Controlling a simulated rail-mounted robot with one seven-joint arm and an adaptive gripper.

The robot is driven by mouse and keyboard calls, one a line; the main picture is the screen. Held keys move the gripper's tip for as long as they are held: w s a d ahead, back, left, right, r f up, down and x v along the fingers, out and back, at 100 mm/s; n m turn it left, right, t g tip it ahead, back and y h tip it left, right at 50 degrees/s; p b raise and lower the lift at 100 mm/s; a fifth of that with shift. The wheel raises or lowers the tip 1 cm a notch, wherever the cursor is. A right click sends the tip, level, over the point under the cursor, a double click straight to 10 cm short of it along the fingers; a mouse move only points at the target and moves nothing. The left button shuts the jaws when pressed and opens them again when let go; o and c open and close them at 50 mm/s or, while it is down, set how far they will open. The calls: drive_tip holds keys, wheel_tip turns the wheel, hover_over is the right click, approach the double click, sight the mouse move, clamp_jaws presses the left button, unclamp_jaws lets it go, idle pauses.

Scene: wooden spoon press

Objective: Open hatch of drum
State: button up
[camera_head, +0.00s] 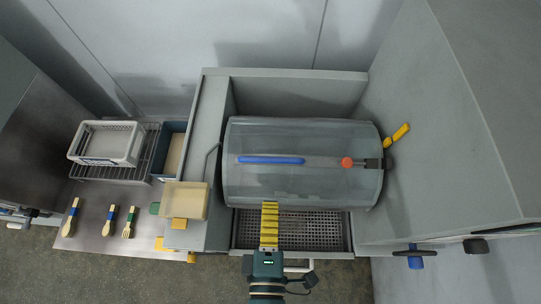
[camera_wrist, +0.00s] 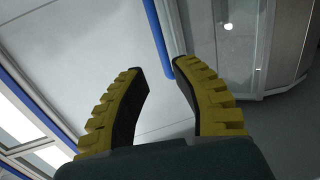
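The drum (camera_head: 300,190) is a grey, see-through cylinder lying on its side in the grey housing. A long blue bar (camera_head: 270,160) runs along the hatch area on its front, with an orange-red knob (camera_head: 347,162) and a dark fitting (camera_head: 373,163) to its right. My gripper (camera_head: 270,205) is at the drum's lower edge, below the blue bar; contact cannot be told. In the wrist view its two yellow ridged fingers (camera_wrist: 158,68) are apart with nothing between them. A blue bar (camera_wrist: 157,38) shows beyond the fingertips there. The hatch looks closed.
A yellow lever (camera_head: 399,132) sticks out right of the drum. A perforated tray (camera_head: 318,230) lies below it. A tall grey wall stands right.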

sight(272, 159)
drive_tip(key=w, duration=0.4)
drive_tip(key=w+f+p, duration=0.1)
drive_tip(key=w, duration=0.3)
drive_tip(key=w+f+p, duration=0.1)
drive_tip(key=w, duration=0.4)
drive_tip(key=shift+d+f, duration=0.1)
drive_tip(key=shift+f, duration=0.1)
clamp_jaws()
